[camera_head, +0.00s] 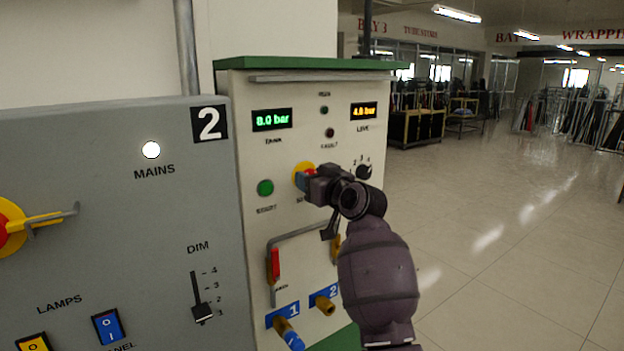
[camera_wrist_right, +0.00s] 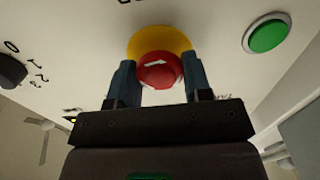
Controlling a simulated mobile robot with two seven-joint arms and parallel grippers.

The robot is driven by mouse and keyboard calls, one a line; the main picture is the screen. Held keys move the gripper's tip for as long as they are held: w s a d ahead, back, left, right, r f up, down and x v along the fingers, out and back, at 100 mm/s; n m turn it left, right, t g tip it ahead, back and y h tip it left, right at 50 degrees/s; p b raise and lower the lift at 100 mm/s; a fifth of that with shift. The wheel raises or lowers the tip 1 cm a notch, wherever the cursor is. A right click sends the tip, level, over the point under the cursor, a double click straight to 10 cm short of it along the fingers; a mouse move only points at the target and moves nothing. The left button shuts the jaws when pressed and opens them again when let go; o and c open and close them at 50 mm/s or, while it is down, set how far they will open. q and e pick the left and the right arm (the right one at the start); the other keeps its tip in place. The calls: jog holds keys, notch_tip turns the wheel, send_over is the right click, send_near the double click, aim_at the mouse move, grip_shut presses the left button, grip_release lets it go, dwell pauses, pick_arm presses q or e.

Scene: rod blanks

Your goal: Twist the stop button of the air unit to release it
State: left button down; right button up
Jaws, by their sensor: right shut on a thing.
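The air unit (camera_head: 300,100) is a cream panel with a green top edge. Its stop button is a red mushroom head on a yellow round base (camera_head: 299,170), partly hidden by my right gripper in the head view. In the right wrist view the red stop button (camera_wrist_right: 160,72) sits between the two blue fingers, with the yellow base (camera_wrist_right: 160,40) behind it. A white arrow mark shows on the red head. My right gripper (camera_head: 306,181) is shut on the stop button, one finger on each side. My left gripper is not in view.
A green start button (camera_head: 265,188) is left of the stop button. A small dial (camera_head: 363,172) is to the right. Below are a bent pipe handle with red grip (camera_head: 274,264) and valves 1 and 2. A grey mains panel (camera_head: 110,220) stands at left. Open floor lies right.

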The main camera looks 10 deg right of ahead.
jog(key=m, duration=0.5)
jog(key=shift+r, duration=0.15)
jog(key=shift+m, duration=0.3)
dwell(0.3)
jog(key=o, duration=0.9)
jog(key=shift+w+a, duration=0.1)
jog(key=shift+w, duration=0.1)
jog(key=shift+s, duration=0.15)
pick_arm(q)
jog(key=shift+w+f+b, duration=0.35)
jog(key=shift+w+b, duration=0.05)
jog(key=shift+b, duration=0.6)
pick_arm(e)
jog(key=v, duration=1.1)
